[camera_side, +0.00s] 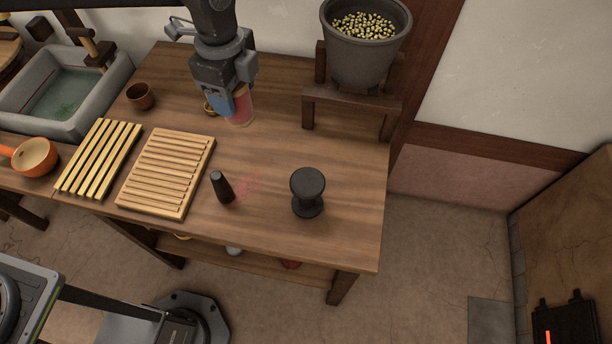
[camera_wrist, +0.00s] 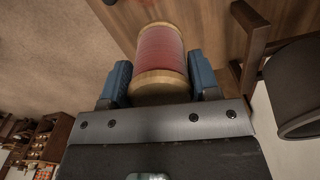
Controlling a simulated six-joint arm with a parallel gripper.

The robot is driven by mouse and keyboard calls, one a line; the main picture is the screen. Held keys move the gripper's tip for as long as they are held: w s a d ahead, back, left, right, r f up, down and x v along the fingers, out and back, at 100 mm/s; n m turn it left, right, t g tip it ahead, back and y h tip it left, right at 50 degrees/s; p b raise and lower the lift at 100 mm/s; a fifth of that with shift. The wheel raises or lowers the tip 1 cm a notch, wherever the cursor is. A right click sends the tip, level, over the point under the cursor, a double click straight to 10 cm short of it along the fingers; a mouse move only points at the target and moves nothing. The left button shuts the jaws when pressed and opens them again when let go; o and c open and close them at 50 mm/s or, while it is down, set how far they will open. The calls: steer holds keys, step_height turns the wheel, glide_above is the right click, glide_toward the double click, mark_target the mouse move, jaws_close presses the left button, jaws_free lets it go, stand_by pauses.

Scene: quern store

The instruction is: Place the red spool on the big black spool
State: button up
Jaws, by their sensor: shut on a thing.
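The red spool (camera_wrist: 160,50) has pale wooden ends and sits between the two blue fingers of my gripper (camera_wrist: 161,82) in the wrist view. In the side view my gripper (camera_side: 236,104) is at the back middle of the table, shut on the red spool (camera_side: 240,116), which is partly hidden by the fingers. Whether the spool touches the table is hard to tell. The big black spool (camera_side: 307,191) stands upright at the table's right front, apart from my gripper, and its top is bare.
A small black tapered piece (camera_side: 222,188) stands left of the black spool. Two slatted wooden racks (camera_side: 165,172) lie at the left, with a brown cup (camera_side: 140,96) behind them. A grey bucket (camera_side: 365,60) of pale pieces stands on a wooden stand (camera_side: 352,105) at the back right.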

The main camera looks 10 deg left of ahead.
steer(key=s+d+r, duration=0.1)
steer(key=s+d, duration=0.1)
steer(key=d, duration=0.2)
glide_toward(307, 182)
steer(key=shift+f, duration=1.6)
steer(key=shift+f, duration=0.1)
steer(key=o, duration=0.9)
steer(key=shift+o, duration=0.2)
step_height(307, 182, up, 12)
